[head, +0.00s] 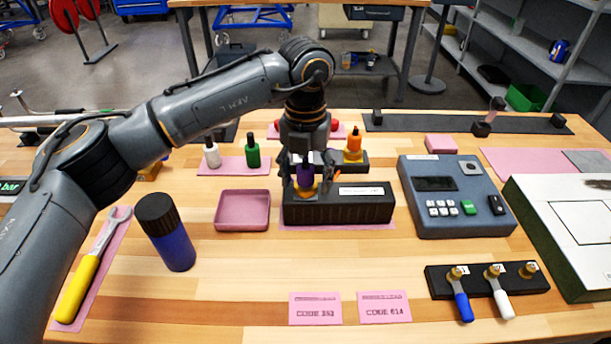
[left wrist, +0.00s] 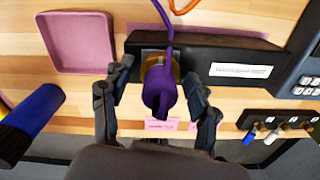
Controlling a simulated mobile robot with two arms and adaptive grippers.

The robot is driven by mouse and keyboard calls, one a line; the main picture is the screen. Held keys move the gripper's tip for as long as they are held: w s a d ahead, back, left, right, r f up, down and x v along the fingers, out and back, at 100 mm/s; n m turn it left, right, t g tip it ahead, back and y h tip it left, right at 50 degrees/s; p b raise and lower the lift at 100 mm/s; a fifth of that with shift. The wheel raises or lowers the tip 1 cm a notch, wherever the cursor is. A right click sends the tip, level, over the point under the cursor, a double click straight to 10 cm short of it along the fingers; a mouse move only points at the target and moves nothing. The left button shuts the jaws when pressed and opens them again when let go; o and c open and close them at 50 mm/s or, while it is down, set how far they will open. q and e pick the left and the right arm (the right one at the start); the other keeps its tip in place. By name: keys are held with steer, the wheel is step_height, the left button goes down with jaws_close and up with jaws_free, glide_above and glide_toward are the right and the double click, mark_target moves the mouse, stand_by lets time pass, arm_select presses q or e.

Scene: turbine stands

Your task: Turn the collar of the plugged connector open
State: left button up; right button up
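A purple connector (head: 304,174) stands plugged into a black box (head: 345,209) with a white label. Its gold collar (head: 301,190) sits at the box's top, low on the plug. In the left wrist view the purple connector (left wrist: 161,95) and gold collar (left wrist: 156,65) lie between the fingers, and a purple cable runs from it. My left gripper (left wrist: 158,75) points down over the connector, one finger on each side, with gaps visible between fingers and plug. It is open; in the head view (head: 306,182) the gripper partly hides the connector. My right gripper is not in view.
An orange connector (head: 354,142) stands on another black block close behind. A pink tray (head: 242,210) lies left of the box; a blue-grey keypad device (head: 455,215) stands right. White and green bottles (head: 252,152) stand behind the tray. The wood in front is mostly clear.

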arm_select(q)
step_height(320, 180, up, 12)
steer(key=shift+r, duration=0.1)
stand_by(0.6)
